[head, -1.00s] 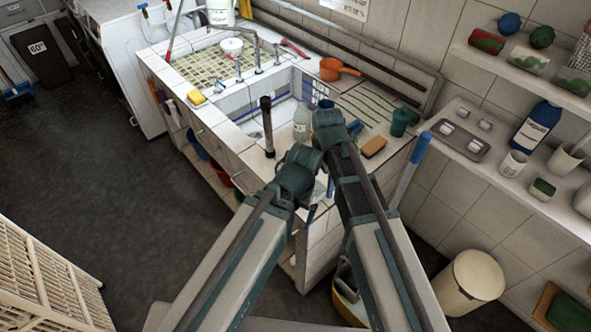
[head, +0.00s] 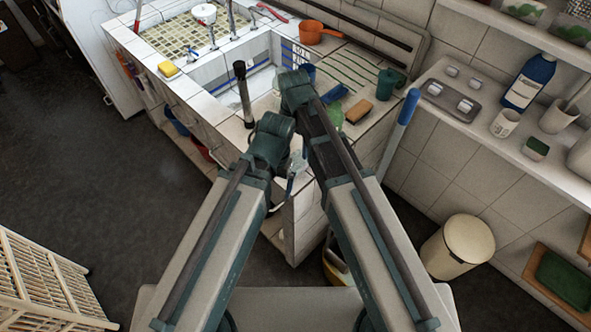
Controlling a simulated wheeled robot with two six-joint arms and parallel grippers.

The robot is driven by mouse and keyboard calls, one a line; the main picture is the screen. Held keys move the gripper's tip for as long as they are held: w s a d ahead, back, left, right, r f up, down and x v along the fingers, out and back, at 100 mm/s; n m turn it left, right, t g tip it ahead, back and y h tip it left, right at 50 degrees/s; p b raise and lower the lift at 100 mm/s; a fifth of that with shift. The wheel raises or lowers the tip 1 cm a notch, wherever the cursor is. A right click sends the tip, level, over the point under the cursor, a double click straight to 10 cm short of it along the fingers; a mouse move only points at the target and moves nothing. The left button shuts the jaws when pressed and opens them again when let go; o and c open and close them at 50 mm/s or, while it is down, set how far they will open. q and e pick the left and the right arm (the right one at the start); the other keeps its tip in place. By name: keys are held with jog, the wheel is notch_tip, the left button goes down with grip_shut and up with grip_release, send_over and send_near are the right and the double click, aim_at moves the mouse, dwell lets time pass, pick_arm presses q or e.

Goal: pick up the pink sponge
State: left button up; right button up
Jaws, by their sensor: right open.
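I cannot make out a clearly pink sponge. An orange-brown sponge (head: 359,110) lies on the counter right of the sink, beside a blue brush (head: 335,93). A yellow sponge (head: 168,69) lies on the tiled edge at the far left of the sink. My right gripper (head: 297,166) shows small and partly covered between the two arms, near the counter's front corner. It is open and apart from both sponges. My left arm ends in front of the counter, and its gripper is hidden behind the arm links.
The sink basin (head: 228,92) has a dark upright post (head: 243,95) at its front edge. An orange dipper (head: 315,32) and a green cup (head: 387,84) stand on the counter. A blue-handled pole (head: 400,130) leans at its right. A cream bin (head: 457,247) stands on the floor.

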aim_at(296, 161)
jog(key=shift+s+d+f+b, duration=0.1)
jog(key=shift+s+f+b, duration=0.05)
jog(key=shift+f+b, duration=1.9)
jog(key=shift+s+d+f+b, duration=0.1)
jog(key=shift+f+b, duration=1.6)
jog(key=shift+f, duration=0.55)
jog(key=shift+r, duration=0.1)
jog(key=c, duration=1.3)
jog(key=shift+r, duration=0.1)
notch_tip(296, 161, up, 10)
jog(key=p, duration=1)
